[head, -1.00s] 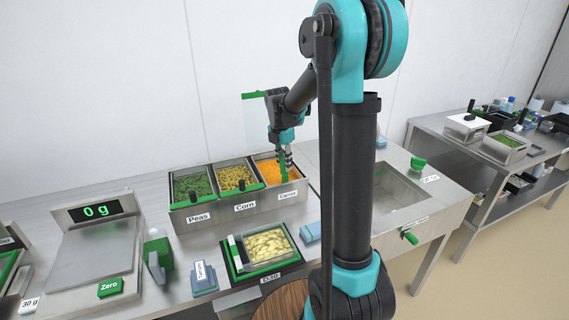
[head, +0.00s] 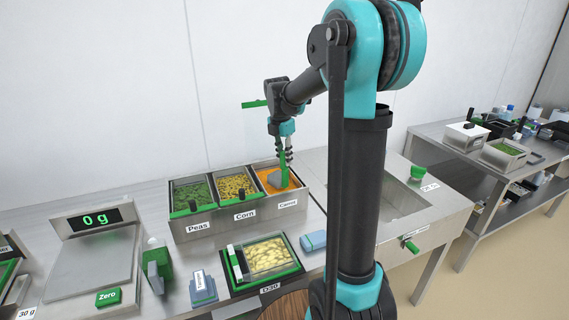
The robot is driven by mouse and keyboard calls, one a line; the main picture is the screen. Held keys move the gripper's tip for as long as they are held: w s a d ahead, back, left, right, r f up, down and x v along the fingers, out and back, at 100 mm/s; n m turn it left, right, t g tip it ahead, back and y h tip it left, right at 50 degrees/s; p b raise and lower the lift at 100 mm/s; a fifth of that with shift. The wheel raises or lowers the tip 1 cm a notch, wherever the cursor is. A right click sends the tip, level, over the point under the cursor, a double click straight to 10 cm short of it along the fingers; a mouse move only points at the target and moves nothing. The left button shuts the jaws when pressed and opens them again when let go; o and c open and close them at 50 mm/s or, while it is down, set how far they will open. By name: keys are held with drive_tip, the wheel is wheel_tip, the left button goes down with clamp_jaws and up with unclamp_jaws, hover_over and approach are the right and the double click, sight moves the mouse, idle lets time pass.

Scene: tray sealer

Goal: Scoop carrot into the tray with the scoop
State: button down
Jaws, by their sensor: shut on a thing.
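The carrot bin (head: 288,203) is the rightmost of the three steel bins, filled with orange carrot. My gripper (head: 285,158) is above this bin, shut on the green handle of the scoop (head: 276,180). The scoop's grey head is down at the carrot, near the bin's left side; how deep it sits is hard to tell. The tray (head: 268,257) sits in a dark and green holder in front of the bins and holds a pale yellowish food. My arm stands to the right of the tray.
The peas bin (head: 195,229) and corn bin (head: 240,217) stand left of the carrot. A scale (head: 95,262) reading 0 g is at the left. A green-and-grey tool (head: 156,266) and small blue blocks (head: 313,240) flank the tray. A sink (head: 400,195) is right of my arm.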

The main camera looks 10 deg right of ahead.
drive_tip(key=shift+r, duration=2.5)
